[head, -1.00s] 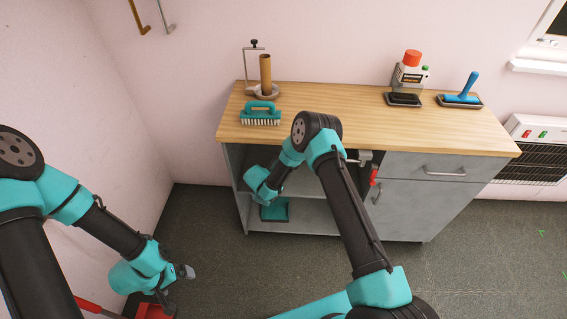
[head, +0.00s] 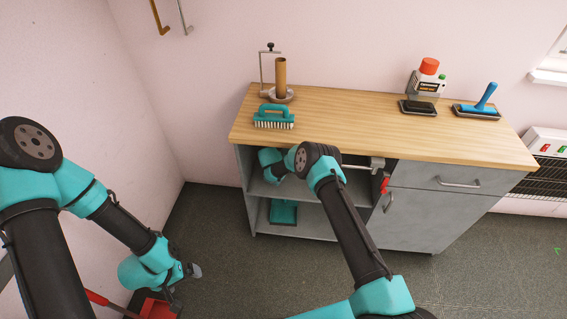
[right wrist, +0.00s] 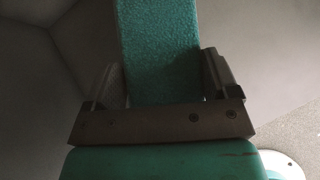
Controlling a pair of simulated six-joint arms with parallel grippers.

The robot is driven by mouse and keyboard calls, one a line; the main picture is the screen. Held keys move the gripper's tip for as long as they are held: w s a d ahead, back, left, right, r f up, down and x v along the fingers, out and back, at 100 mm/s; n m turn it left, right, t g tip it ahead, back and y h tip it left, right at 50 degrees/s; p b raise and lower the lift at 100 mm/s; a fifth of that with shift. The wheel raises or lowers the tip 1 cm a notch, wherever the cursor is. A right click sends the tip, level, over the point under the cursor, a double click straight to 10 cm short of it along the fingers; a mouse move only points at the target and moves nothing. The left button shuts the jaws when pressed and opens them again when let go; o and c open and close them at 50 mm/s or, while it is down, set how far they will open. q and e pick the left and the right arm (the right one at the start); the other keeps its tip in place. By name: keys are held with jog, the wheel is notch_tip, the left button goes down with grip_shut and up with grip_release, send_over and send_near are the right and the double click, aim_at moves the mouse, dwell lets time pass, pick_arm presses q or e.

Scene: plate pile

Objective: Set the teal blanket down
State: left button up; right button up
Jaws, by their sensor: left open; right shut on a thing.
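The teal blanket (right wrist: 160,50) is between the fingers of my right gripper (right wrist: 165,85) in the right wrist view, as a fuzzy flat strip running away from the camera. My right gripper is shut on it. In the head view my right wrist is inside the upper left opening of the cabinet, and its fingers and the blanket they hold are hidden. My left gripper (head: 190,272) is open and empty, low over the floor at the left.
A teal item (head: 283,212) lies on the cabinet's lower shelf. The wooden top (head: 350,125) holds a brush (head: 273,118), a roll stand (head: 281,80), a bottle (head: 428,78) and a blue-handled tool (head: 482,102). A red object (head: 158,308) is below my left gripper.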

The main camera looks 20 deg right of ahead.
jog(key=shift+w, duration=0.25)
jog(key=shift+w+d, duration=0.1)
jog(key=shift+f, duration=1.7)
jog(key=shift+f, duration=0.1)
jog(key=o, duration=1.2)
jog(key=shift+f, duration=0.1)
jog(key=shift+c, duration=0.2)
